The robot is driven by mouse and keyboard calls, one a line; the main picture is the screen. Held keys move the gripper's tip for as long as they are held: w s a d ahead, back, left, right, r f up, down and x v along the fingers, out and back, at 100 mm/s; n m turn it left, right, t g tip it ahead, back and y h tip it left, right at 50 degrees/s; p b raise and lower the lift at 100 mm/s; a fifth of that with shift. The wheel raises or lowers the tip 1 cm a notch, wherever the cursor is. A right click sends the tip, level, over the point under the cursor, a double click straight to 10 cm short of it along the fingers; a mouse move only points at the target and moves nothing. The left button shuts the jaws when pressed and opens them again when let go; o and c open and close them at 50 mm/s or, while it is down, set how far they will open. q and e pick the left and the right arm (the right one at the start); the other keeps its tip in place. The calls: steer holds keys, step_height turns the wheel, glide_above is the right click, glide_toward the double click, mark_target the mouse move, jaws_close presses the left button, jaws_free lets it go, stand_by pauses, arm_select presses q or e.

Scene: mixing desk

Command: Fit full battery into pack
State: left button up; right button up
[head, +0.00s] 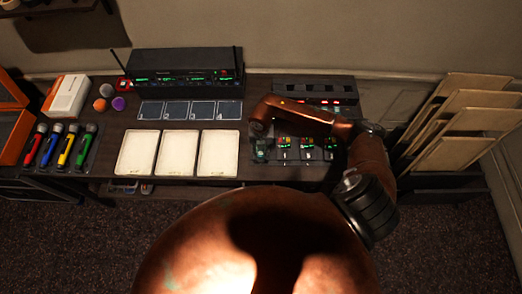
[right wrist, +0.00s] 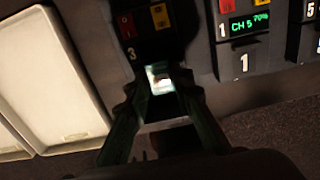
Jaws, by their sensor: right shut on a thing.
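My right gripper (right wrist: 160,92) is shut on a small pale, brightly lit piece (right wrist: 160,78), which seems to be the battery; its label cannot be read. In the head view the right gripper (head: 262,152) is small and dark, at the left end of a row of packs (head: 306,145). In the right wrist view a dark pack (right wrist: 148,42) with a red and a yellow part lies just beyond the fingertips, near a number 3. I cannot tell whether the battery touches or enters it. My left gripper is not in view.
Three white trays (head: 178,153) lie to the left. A rack unit (head: 188,70) with antennas and a dark box with red lights (head: 312,90) stand behind. Several microphones (head: 62,146) lie far left.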

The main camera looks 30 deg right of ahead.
steer(key=shift+f+b, duration=0.3)
steer(key=shift+f, duration=0.2)
stand_by(0.4)
steer(key=o, duration=0.9)
steer(key=shift+o, duration=0.6)
steer(key=o, duration=0.3)
steer(key=shift+r, duration=0.15)
steer(key=shift+r+p, duration=2.5)
steer(key=shift+r, duration=0.9)
